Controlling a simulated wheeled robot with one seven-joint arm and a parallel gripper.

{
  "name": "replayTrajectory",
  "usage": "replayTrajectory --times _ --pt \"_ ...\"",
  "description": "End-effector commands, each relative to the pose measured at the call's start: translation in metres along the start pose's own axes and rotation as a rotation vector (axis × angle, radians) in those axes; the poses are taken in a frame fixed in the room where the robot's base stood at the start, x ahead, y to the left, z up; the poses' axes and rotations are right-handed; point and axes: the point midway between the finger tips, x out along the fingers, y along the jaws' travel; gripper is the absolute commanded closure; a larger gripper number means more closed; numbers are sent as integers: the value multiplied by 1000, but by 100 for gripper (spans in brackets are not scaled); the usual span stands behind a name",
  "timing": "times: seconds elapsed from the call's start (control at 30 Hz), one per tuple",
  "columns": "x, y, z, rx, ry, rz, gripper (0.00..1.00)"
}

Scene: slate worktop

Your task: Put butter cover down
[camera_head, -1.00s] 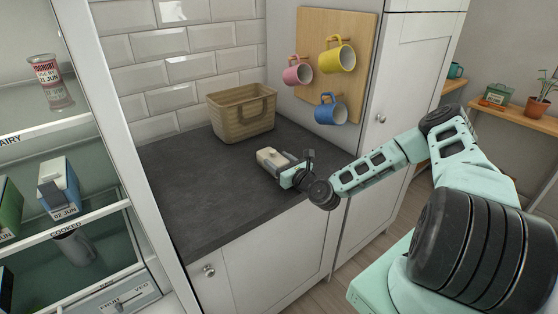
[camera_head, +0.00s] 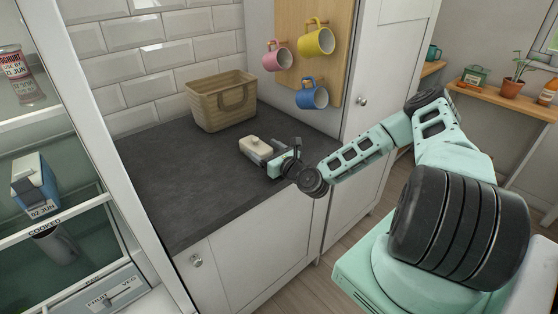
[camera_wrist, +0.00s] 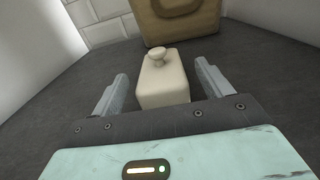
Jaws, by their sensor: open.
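The butter cover (camera_head: 256,145) is a cream, box-shaped lid with a round knob on top. It sits upright on the slate worktop (camera_head: 170,190). In the wrist view the cover (camera_wrist: 163,85) lies between and slightly beyond the two grey fingers, with a gap on each side. My gripper (camera_wrist: 160,92) is open around its near end; in the head view my gripper (camera_head: 264,154) is low over the worktop, right beside the cover. The cover's underside is hidden, so I cannot tell whether a dish lies beneath it.
A woven basket (camera_head: 221,101) stands behind the cover against the tiled wall. Mugs hang on a wooden board (camera_head: 340,60) at the back right. An open fridge (camera_head: 100,190) stands at left. The worktop left of the cover is clear.

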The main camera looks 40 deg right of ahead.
Motion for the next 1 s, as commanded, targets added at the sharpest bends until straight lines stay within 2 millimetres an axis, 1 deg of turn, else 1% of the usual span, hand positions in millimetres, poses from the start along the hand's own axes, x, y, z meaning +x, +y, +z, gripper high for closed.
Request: replayTrajectory --times 0.03,0.1,0.3,0.4,0.5,0.67,1.0 --pt "-11 -1 -4 2 1 -2 22" --pt "-26 -1 -4 3 2 -2 22" --pt "-68 -1 -4 1 1 -2 22" --pt "-84 -1 -3 2 1 -2 22" --pt "-95 0 -2 1 0 -2 22" --pt "-103 0 0 1 0 -1 22" --pt "-103 0 0 0 0 -1 22"
